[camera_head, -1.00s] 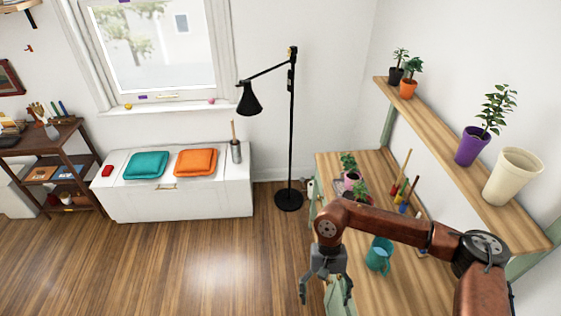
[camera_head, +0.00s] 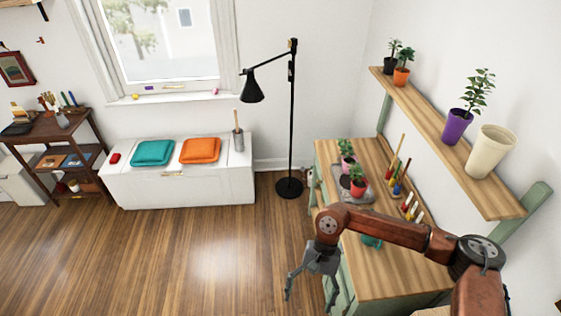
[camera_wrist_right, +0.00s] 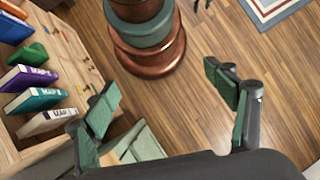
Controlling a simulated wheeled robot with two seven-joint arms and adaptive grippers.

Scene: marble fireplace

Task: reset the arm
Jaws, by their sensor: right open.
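My right arm (camera_head: 385,229) comes in from the lower right and reaches over the wooden desk. My right gripper (camera_head: 309,298) hangs downward at the desk's left edge, above the floor side. Its jaws are open and empty. In the right wrist view the two green-padded fingers (camera_wrist_right: 165,95) stand wide apart with nothing between them, and wood floor shows below. My left gripper is in no view.
The desk (camera_head: 390,265) has potted plants (camera_head: 358,182), pen holders and a teal mug (camera_head: 372,241) mostly hidden by my arm. A shelf (camera_head: 440,130) with pots hangs above. Books (camera_wrist_right: 40,98) show in the wrist view. A floor lamp (camera_head: 291,120) stands behind; the left floor is clear.

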